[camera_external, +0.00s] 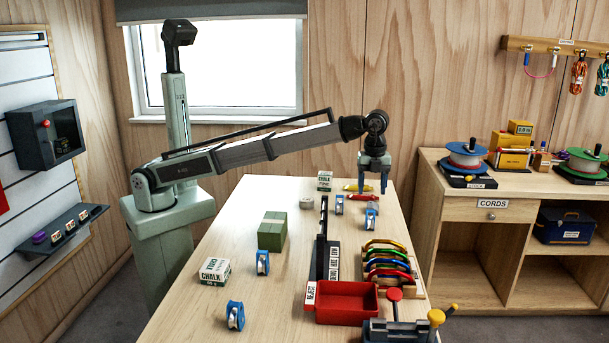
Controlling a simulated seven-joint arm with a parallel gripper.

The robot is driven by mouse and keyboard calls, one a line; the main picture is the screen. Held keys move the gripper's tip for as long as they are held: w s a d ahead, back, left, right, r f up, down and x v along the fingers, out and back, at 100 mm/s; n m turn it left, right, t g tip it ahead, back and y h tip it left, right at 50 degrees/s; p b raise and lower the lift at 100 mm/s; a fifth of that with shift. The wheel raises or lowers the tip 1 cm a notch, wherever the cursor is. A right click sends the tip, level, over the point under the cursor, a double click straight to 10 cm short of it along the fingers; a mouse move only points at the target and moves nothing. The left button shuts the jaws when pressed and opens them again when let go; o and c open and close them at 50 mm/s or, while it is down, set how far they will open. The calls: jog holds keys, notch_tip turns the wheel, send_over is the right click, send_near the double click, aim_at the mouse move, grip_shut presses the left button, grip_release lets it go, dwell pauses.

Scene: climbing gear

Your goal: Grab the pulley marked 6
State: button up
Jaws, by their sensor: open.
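Yellow (352,187) and red (360,197) pieces lie around the gripper. A black upright board (326,258), coloured carabiner rack (388,262) and red bin (345,303) stand nearer. Chalk boxes (215,271) (325,181) and a green block (272,231) stand leftward. Left-middle table is mostly clear.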

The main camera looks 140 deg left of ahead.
aim_at(371, 210)
notch_tip(371, 210, down, 6)
jog(key=shift+f, duration=0.2)
jog(key=shift+s+a+f, duration=0.1)
jog(key=shift+a+f, duration=0.1)
jog(key=shift+f, duration=1.15)
jog(key=shift+s+a+f, duration=0.1)
jog(key=shift+a+f, duration=0.05)
jog(key=shift+f, duration=1.2)
jog(key=shift+r, duration=0.1)
grip_shut()
